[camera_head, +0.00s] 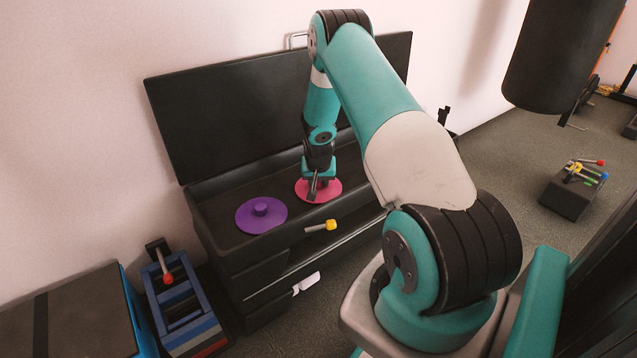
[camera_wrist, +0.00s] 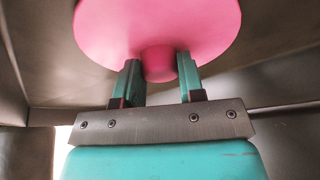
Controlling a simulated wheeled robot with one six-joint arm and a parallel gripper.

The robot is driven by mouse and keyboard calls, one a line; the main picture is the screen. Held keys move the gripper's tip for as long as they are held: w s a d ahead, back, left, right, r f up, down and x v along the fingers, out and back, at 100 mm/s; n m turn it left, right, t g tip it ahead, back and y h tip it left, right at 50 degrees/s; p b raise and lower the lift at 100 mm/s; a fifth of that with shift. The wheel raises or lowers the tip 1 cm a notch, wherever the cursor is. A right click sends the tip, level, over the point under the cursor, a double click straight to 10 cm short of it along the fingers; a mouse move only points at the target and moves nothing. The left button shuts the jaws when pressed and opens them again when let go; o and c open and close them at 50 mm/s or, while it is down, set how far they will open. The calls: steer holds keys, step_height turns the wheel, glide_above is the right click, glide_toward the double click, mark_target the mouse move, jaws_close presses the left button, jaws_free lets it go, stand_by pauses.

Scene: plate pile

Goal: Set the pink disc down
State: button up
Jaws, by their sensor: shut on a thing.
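The pink disc (camera_head: 325,187) is in the head view, over or on the floor of the black open box (camera_head: 222,196), to the right of the purple disc. My gripper (camera_head: 313,192) points down at it. In the wrist view the pink disc (camera_wrist: 120,25) fills the top of the picture, and its round knob (camera_wrist: 158,66) is between the two fingers of my gripper (camera_wrist: 160,80). The fingers are shut on the knob. I cannot tell whether the disc's underside touches the box floor.
The box's raised black lid (camera_head: 240,115) stands behind. A blue frame with a red-tipped lever (camera_head: 166,275) stands at the lower left.

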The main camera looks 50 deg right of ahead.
steer(key=shift+r, duration=0.1)
steer(key=o, duration=1)
